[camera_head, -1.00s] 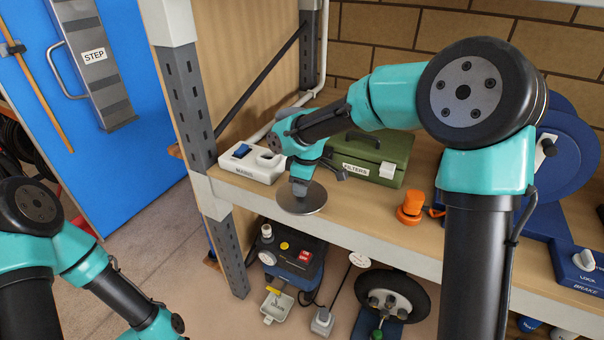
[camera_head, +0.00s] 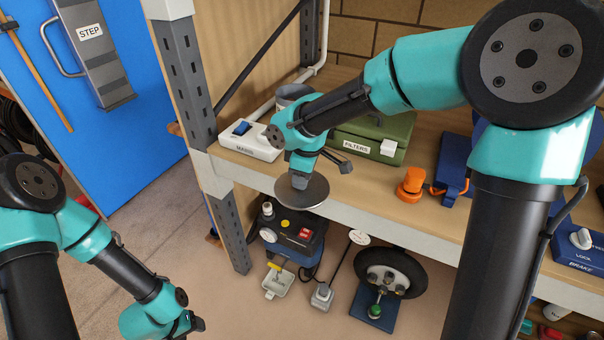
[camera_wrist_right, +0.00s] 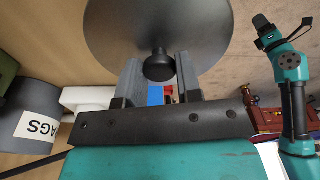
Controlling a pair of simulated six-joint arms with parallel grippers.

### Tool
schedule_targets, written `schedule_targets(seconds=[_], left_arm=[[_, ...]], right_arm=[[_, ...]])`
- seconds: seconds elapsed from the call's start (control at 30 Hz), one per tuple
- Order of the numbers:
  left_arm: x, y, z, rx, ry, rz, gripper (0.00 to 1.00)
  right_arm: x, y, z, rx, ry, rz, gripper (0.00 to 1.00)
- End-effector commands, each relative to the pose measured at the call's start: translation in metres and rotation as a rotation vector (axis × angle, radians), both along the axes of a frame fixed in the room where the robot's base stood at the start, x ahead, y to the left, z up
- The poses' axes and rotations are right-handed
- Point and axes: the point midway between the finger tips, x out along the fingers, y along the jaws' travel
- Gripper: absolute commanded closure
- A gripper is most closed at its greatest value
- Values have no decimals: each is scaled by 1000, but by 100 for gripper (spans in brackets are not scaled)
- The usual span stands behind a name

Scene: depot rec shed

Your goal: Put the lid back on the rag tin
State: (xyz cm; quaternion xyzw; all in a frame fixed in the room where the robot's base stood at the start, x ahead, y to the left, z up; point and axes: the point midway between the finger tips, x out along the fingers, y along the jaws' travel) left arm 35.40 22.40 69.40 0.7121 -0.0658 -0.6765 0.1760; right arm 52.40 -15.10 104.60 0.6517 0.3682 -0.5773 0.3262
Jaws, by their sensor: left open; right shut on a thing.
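The lid (camera_head: 305,194) is a round grey metal disc with a dark knob. My right gripper (camera_head: 299,180) is shut on the knob and holds the lid at the shelf's front edge; both also show in the right wrist view, the lid (camera_wrist_right: 150,25) and the fingers (camera_wrist_right: 160,82) either side of the knob. The rag tin (camera_head: 291,94) is a grey cylinder on the shelf behind my right forearm, which hides its lower part. Its RAGS label shows upside down on the tin in the right wrist view (camera_wrist_right: 35,122). My left gripper (camera_head: 192,325) is open and empty, low at the left.
A white box with a blue switch (camera_head: 250,140) stands left of the tin, and a green FILTERS case (camera_head: 372,138) right of it. An orange knobbed item (camera_head: 411,185) lies farther right. A slotted shelf post (camera_head: 182,75) rises at the left. Machines stand below the shelf.

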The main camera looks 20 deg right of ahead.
Motion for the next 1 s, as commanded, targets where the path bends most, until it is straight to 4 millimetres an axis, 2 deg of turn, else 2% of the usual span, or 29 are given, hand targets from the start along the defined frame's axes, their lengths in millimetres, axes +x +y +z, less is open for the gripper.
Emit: schedule_targets(seconds=[0.27,0.7,0.83,1.0], left_arm=[[0,0,0,0,0,0,42],[0,0,0,0,0,0,42],[0,0,0,0,0,0,42],[0,0,0,0,0,0,42]], right_arm=[[8,-8,10,-4,3,-147,92],[40,-48,54,-6,4,-828,92],[44,-55,63,-1,1,-965,92],[46,-59,67,1,0,-1030,92]])
